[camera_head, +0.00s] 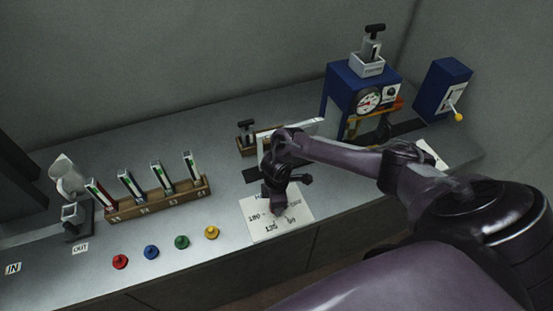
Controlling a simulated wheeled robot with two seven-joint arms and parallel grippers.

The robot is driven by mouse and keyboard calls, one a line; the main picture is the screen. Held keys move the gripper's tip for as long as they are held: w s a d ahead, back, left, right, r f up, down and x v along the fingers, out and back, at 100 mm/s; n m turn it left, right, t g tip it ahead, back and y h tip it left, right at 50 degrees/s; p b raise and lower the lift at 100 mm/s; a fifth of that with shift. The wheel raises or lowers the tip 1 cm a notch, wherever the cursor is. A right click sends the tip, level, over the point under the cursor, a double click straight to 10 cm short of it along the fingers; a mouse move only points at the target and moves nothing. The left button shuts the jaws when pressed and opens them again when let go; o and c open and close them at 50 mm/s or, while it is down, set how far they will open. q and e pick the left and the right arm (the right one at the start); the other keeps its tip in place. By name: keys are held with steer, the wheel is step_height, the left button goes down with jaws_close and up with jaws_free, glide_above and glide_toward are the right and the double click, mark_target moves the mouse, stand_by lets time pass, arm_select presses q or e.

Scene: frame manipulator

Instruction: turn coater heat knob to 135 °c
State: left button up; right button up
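The white heat dial plate (300,207) lies on the front of the bench in the head view. Black marks on it read about 180 at left, 135 at the bottom and 90 at right; its top line is partly covered. My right gripper (276,209) points down over the middle of the plate. The knob cannot be told apart from the dark gripper, so its setting is hidden. Whether the fingers are open, shut or touching the knob is not clear. My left gripper is not in view.
A blue box with a round gauge (368,100) and a blue lever box (440,88) stand at back right. A wooden rack (160,204) holds several slides at left. Red, blue, green and yellow knobs (182,242) line the front edge. A small wooden holder (247,144) is behind my gripper.

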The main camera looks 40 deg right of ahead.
steer(key=shift+w+r, duration=0.1)
stand_by(0.4)
steer(key=o, duration=1)
step_height(320, 180, up, 8)
steer(key=shift+f+b, duration=0.1)
steer(key=shift+b, duration=0.35)
